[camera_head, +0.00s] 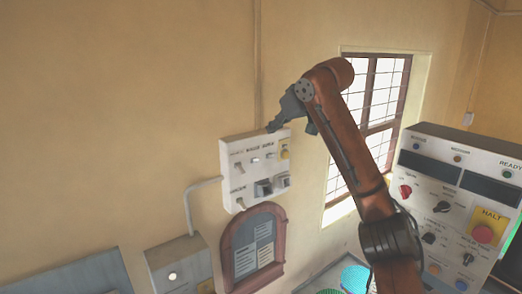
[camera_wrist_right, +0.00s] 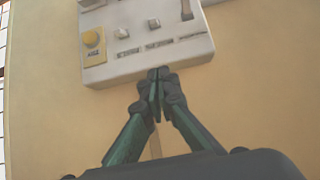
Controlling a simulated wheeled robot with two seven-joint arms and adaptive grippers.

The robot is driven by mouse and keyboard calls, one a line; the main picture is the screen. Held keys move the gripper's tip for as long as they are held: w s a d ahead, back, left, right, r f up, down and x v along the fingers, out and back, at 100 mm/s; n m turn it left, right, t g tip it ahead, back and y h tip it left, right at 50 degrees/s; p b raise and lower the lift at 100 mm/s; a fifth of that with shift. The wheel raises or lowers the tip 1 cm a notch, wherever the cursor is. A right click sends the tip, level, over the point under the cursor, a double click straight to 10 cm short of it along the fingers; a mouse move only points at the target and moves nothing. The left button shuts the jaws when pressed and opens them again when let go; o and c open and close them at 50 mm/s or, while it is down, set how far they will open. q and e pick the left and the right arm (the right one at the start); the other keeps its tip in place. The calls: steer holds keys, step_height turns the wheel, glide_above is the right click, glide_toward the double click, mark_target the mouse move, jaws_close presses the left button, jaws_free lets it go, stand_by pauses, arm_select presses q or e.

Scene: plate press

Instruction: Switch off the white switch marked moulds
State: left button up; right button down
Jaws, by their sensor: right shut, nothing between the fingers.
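A white switch panel (camera_head: 229,190) is fixed to the wall and shows upside down in the right wrist view (camera_wrist_right: 110,70). Along its top row are a lever switch (camera_head: 239,168), a small white switch (camera_head: 254,158), another small white switch (camera_head: 270,155) and a yellow button (camera_head: 284,154). Small labels sit above them, too blurred to tell surely which reads moulds. My right gripper (camera_head: 271,127) is shut and empty at the panel's top edge. Its fingertips (camera_wrist_right: 158,75) appear close to that edge in the wrist view; contact cannot be told. My left gripper is out of view.
Lower on the panel are another lever (camera_head: 240,203) and dark square sockets (camera_head: 264,188). A framed notice board (camera_head: 228,262) hangs below. A control console (camera_head: 440,140) with a red HALT button (camera_head: 483,233) stands right, beyond my right arm. A window (camera_head: 384,95) is behind the arm.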

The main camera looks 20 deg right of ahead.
steer(key=p, duration=0.3)
glide_toward(253, 143)
steer(key=w+f, duration=0.2)
steer(key=x, duration=0.1)
steer(key=p+x, duration=0.1)
steer(key=x, duration=0.1)
steer(key=shift+w+a, duration=0.15)
steer(key=shift+a, duration=0.2)
steer(key=f, duration=0.1)
steer(key=s+f, duration=0.1)
steer(key=shift+s+d+f, duration=0.1)
steer(key=shift+d+f, duration=0.1)
steer(key=shift+f, duration=0.2)
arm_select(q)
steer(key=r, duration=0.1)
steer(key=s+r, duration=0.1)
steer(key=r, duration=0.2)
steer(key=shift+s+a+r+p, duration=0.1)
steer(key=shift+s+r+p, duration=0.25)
arm_select(e)
steer(key=shift+s+d+f, duration=0.1)
steer(key=shift+s+f, duration=0.1)
steer(key=shift+f, duration=0.3)
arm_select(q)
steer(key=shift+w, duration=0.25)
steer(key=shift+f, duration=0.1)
